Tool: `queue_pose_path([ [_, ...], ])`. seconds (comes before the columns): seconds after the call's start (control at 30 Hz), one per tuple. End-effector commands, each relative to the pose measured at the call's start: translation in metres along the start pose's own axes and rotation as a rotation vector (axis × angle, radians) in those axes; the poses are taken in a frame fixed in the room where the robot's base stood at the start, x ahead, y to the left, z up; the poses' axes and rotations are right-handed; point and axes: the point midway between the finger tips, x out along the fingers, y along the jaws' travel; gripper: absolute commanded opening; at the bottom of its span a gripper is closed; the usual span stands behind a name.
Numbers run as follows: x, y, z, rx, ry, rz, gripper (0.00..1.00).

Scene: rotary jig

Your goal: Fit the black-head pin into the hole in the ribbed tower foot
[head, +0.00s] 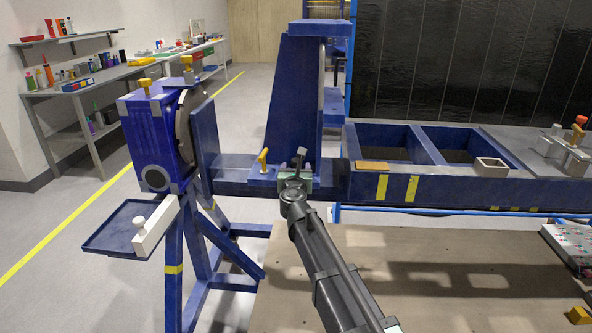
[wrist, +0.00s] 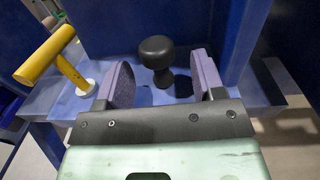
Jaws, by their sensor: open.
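The black-head pin (wrist: 157,52) stands upright over the blue tower foot (wrist: 120,30), its round head up and a dark stem below. In the wrist view it lies between the two purple-padded fingers of my open gripper (wrist: 161,72), with a gap on both sides. I cannot tell how deep its stem sits in the foot. In the head view my gripper (head: 297,172) is at the foot (head: 262,180) of the blue ribbed tower (head: 292,95), and a small dark grey head (head: 301,153) shows just above it.
A yellow T-handled pin (wrist: 48,55) stands on the foot left of my gripper, also visible in the head view (head: 263,158). The tower wall rises close behind. A blue tray (head: 110,232) with a white-knobbed block (head: 155,225) hangs at left. Open frame bays lie right.

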Motion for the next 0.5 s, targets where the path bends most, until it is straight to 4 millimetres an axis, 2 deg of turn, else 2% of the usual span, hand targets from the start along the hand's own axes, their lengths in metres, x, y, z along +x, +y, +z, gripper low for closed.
queue_pose_path([
  [0.17, -0.033, -0.001, 0.0, 0.0, 0.0, 0.001, 0.62],
  [0.4, -0.092, -0.001, 0.0, 0.0, 0.0, 0.001, 0.62],
  [0.5, -0.103, -0.001, 0.0, 0.0, 0.0, 0.0, 0.62],
])
